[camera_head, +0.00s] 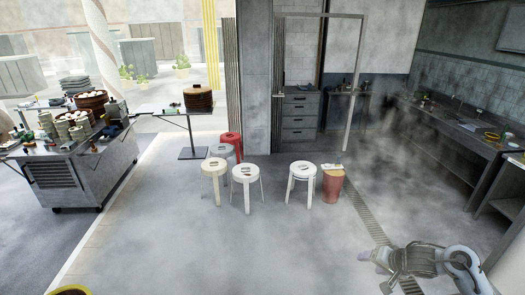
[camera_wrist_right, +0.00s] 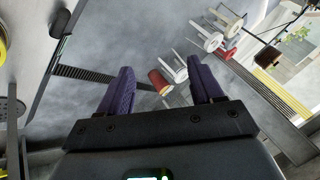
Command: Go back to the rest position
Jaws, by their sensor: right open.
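My right gripper (camera_head: 374,270) is at the lower right of the head view, out over the floor with its arm coming in from the right. In the right wrist view its two purple-padded fingers (camera_wrist_right: 165,75) stand wide apart. Nothing is between them; the floor and distant stools show through the gap. My left gripper does not show in the head view.
A steel counter (camera_head: 478,142) runs along the right wall. Several stools (camera_head: 246,174) and a red bin (camera_head: 332,187) stand mid-floor. A cart (camera_head: 90,178) with steamers is at left. A yellow-rimmed thing (camera_head: 70,291) is cut off at bottom left. The near floor is clear.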

